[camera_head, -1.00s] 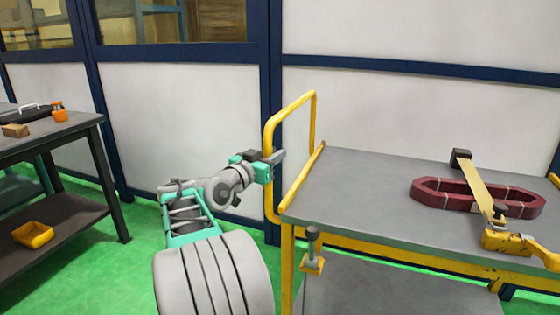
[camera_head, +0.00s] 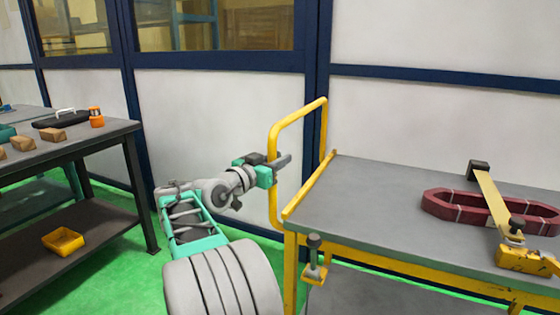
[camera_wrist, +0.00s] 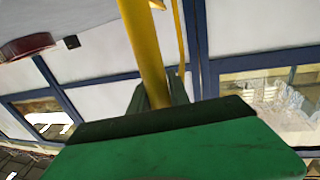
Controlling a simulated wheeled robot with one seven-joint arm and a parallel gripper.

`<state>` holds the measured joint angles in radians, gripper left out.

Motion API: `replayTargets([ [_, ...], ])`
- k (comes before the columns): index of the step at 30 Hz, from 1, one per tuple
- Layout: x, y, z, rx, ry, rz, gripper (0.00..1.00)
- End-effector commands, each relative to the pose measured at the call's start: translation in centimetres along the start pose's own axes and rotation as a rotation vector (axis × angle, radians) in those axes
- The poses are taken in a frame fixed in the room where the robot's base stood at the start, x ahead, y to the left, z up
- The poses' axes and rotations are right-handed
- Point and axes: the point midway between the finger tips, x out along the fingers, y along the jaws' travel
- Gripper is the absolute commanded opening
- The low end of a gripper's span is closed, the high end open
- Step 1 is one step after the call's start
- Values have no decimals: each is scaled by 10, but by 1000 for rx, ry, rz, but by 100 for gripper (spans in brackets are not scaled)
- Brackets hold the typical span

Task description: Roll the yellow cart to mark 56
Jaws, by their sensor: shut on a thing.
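The yellow cart (camera_head: 290,262) stands at the right in the head view, with a grey top and a yellow tube handle (camera_head: 274,190) at its left end. My gripper (camera_head: 279,163) is at the upright tube of that handle and shut on it. In the wrist view the yellow tube (camera_wrist: 146,50) runs down between the fingers (camera_wrist: 158,98) of my gripper. A dark red ring-shaped coil (camera_head: 450,208) lies on the cart top under a yellow clamp bar (camera_head: 492,200). No floor mark with a number shows.
A dark workbench (camera_head: 100,140) stands at the left with wooden blocks (camera_head: 51,135), a black case (camera_head: 62,119) and an orange item (camera_head: 96,117) on it. A yellow bin (camera_head: 63,241) is on its lower shelf. A panelled wall (camera_head: 210,120) runs behind. Green floor (camera_head: 120,285) shows between bench and cart.

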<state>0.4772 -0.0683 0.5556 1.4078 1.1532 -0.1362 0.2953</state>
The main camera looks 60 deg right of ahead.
Motion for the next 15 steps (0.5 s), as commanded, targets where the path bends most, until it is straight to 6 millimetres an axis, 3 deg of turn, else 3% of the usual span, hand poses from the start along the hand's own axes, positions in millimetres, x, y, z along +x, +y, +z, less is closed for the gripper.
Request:
replayTargets([
  [8,0,0,1,0,-2,-1,0],
  [9,0,0,1,0,-2,-1,26],
  [15,1,1,0,0,-1,1,42],
])
